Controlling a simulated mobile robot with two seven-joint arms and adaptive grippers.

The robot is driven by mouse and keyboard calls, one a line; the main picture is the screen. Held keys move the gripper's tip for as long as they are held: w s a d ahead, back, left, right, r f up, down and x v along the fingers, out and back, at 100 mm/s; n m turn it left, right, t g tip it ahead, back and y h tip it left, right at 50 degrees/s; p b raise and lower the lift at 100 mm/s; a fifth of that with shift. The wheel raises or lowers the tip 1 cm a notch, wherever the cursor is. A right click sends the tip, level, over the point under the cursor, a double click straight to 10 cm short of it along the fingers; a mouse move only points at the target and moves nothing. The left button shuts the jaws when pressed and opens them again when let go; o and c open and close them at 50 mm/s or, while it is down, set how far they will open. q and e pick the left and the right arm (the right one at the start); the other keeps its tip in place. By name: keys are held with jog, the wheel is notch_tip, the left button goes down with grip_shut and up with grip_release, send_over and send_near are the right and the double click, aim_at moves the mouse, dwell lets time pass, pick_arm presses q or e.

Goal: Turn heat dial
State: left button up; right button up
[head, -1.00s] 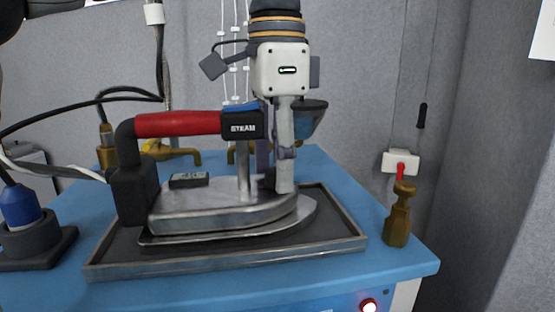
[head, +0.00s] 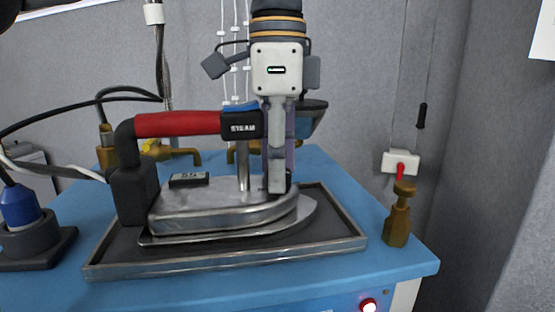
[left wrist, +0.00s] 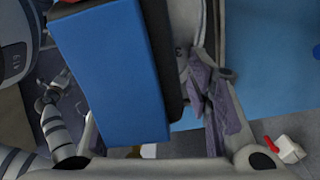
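The iron (head: 225,205) with its red handle (head: 180,123) and a block marked STEAM (head: 242,127) rests in a dark metal-rimmed tray (head: 225,262). A small black block with pale digits (head: 189,180) sits on its top. I cannot make out a heat dial; the gripper hides part of the iron's front. My left gripper (head: 277,188) points down beside the post, fingertips over or at the iron's front top; contact is unclear. In the left wrist view, a large blue block (left wrist: 110,75) covers much of the view beside purple finger pads (left wrist: 215,100). My right gripper is not in view.
The blue table (head: 385,262) carries a brass fitting (head: 397,220) at right and a blue-topped connector (head: 20,208) at left. Cables run at left. A white wall box (head: 393,160) hangs behind.

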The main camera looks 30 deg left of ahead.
pick_arm(q)
jog(key=shift+r, duration=0.1)
notch_tip(320, 180, up, 12)
dwell(0.5)
jog(key=shift+a, duration=0.1)
notch_tip(320, 180, down, 12)
jog(key=shift+f, duration=0.1)
dwell(0.4)
